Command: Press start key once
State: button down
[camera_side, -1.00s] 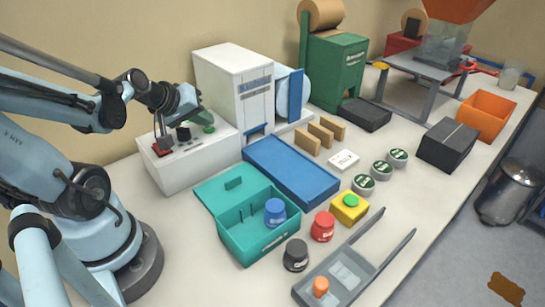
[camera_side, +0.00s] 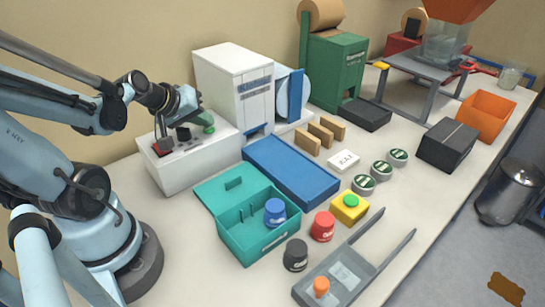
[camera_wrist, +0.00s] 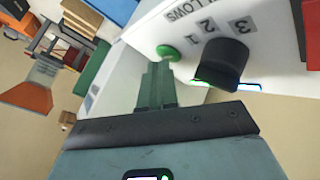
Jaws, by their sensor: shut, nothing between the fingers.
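The white control box (camera_side: 188,165) stands at the back left, beside the tall white machine. Its round green key (camera_side: 209,128) also shows in the wrist view (camera_wrist: 167,52), next to a black knob (camera_wrist: 222,62) with the numbers 1, 2 and 3. My gripper (camera_side: 205,118) is over the box, close to the green key. In the wrist view my gripper's green fingers (camera_wrist: 158,68) are shut together, with nothing between them, and their tips end right by the key. I cannot tell whether they touch it.
A red switch (camera_side: 162,148) sits at the box's left end. The tall white machine (camera_side: 235,85) rises just behind. A teal open box (camera_side: 250,232) and a blue tray (camera_side: 290,170) lie in front. A yellow block (camera_side: 340,212) with a green button stands further forward.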

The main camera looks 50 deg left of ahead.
aim_at(205, 130)
jog(key=shift+r, duration=3.15)
jog(key=d+f+m+g+h, duration=0.2)
jog(key=d+f+m, duration=0.1)
jog(key=d+m, duration=0.8)
jog(key=d, duration=0.4)
jog(key=shift+w+d, duration=0.15)
jog(key=shift+w, duration=0.05)
